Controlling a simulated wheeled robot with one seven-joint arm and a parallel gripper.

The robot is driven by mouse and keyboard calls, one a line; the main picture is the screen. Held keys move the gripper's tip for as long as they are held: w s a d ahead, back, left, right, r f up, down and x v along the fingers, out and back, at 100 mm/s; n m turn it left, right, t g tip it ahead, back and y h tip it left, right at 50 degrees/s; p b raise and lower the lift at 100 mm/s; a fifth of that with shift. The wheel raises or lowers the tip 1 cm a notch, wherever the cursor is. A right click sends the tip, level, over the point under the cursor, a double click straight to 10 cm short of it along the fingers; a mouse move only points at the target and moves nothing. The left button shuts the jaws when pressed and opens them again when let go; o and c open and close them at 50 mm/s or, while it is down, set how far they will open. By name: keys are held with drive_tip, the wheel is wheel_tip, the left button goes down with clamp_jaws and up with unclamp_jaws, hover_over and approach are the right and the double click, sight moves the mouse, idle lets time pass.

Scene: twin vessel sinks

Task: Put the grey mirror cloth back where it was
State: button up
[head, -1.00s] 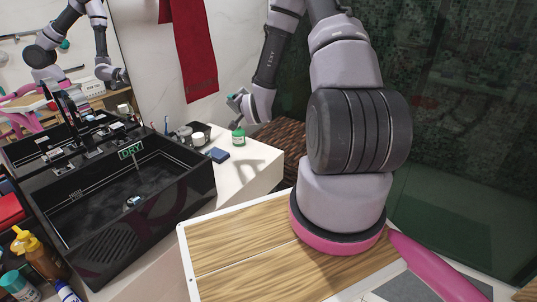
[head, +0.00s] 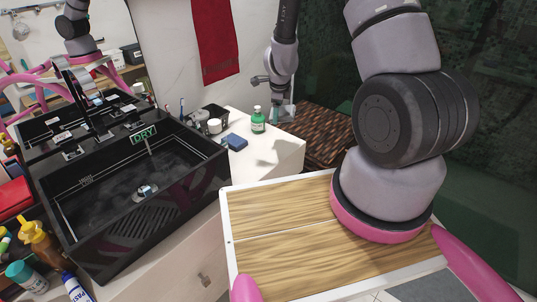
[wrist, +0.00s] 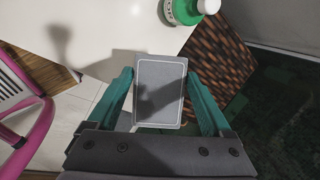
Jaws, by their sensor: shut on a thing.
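The grey mirror cloth (wrist: 158,92) is a flat grey rectangle with a pale border. In the wrist view it sits between the teal fingers of my gripper (wrist: 158,76), which is shut on it. In the head view my gripper (head: 281,112) is just right of the green bottle (head: 258,122), by the counter's far right end. The cloth is too small there to make out clearly. The wrist view shows it past the counter edge, partly over the brown woven surface.
The green bottle also shows at the top of the wrist view (wrist: 183,10), close beyond the cloth. A black sink (head: 140,190) is at left. A brown woven basket (head: 330,130) is at right.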

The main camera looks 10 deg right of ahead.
drive_tip(key=s+a+f+m+y, duration=0.1)
drive_tip(key=s+a+m+y, duration=0.1)
drive_tip(key=s+m, duration=0.1)
drive_tip(key=m+y, duration=0.1)
drive_tip(key=m, duration=0.2)
approach(263, 151)
drive_tip(key=x, duration=0.6)
drive_tip(key=shift+d, duration=0.1)
drive_tip(key=shift+f, duration=0.1)
drive_tip(key=o, duration=1)
drive_tip(key=v, duration=1.2)
drive_tip(key=shift+w+d+r, duration=0.1)
drive_tip(key=shift+w+r, duration=0.1)
drive_tip(key=shift+w, duration=0.05)
